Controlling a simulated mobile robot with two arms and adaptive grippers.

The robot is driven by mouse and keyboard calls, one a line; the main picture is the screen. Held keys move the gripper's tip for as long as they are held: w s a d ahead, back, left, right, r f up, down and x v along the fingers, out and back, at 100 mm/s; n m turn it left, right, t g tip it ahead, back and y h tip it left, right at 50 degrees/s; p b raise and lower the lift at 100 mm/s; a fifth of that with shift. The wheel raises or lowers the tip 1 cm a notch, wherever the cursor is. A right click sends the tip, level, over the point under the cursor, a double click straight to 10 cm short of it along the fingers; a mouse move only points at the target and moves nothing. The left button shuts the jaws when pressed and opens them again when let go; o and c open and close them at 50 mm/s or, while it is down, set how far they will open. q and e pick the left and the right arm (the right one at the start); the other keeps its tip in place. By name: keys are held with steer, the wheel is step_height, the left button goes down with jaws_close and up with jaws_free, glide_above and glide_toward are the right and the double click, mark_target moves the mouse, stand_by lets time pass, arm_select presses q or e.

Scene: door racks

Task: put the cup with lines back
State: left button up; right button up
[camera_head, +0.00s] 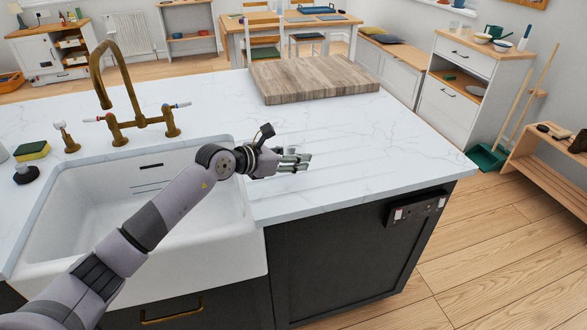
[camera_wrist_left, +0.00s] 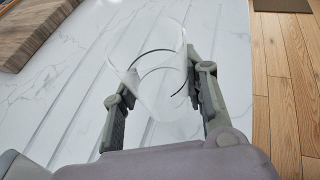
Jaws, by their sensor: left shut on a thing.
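My left gripper (camera_head: 293,162) reaches in over the white marble worktop (camera_head: 345,140), to the right of the sink. In the left wrist view, its two fingers (camera_wrist_left: 158,92) are shut on a clear, see-through cup (camera_wrist_left: 150,45) with thin dark curved lines on it. The cup sits between the fingers, above the grooved part of the worktop. I cannot tell whether its base touches the surface. In the head view the cup is hardly visible. My right gripper is not in view.
A white sink (camera_head: 150,195) with a brass tap (camera_head: 105,85) lies left of my gripper. A thick wooden board (camera_head: 315,78) lies at the back of the worktop. A sponge (camera_head: 32,151) is at far left. The worktop's right side is clear. Wooden floor (camera_head: 480,270) lies beyond its edge.

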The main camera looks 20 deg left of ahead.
arm_select(q)
step_height(320, 180, down, 4)
steer(key=shift+f, duration=0.3)
steer(key=shift+f, duration=0.2)
steer(key=o, duration=1.3)
